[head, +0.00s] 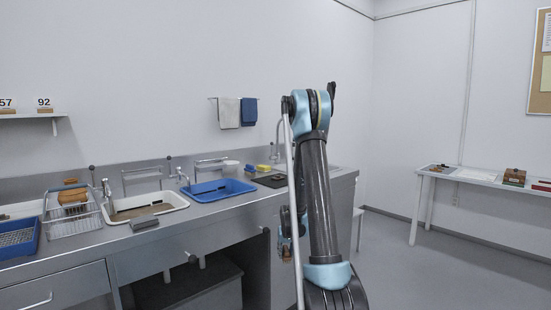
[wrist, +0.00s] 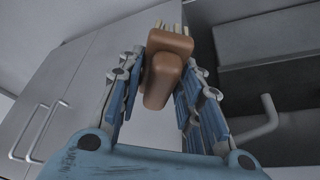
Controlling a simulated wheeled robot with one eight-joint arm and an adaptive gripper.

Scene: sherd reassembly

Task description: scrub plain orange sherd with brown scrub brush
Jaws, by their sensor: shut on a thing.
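My gripper (wrist: 168,62) is shut on the brown scrub brush (wrist: 163,75) in the wrist view. The brush has a rounded brown handle and pale bristles that point away from me. In the head view, my gripper hangs low beside the counter front, partly hidden behind my arm, with a bit of the brush (head: 287,253) showing. I cannot pick out the plain orange sherd for certain. Orange-brown pieces (head: 73,196) lie in the wire rack at the left, too small to tell apart.
A white basin (head: 178,199) and a blue basin (head: 243,184) are set in the steel counter, with taps behind. A grey block (head: 144,222) lies at the counter's front edge. Cabinet doors and handles are close to my gripper. A side table (head: 455,176) stands at the right; floor between is clear.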

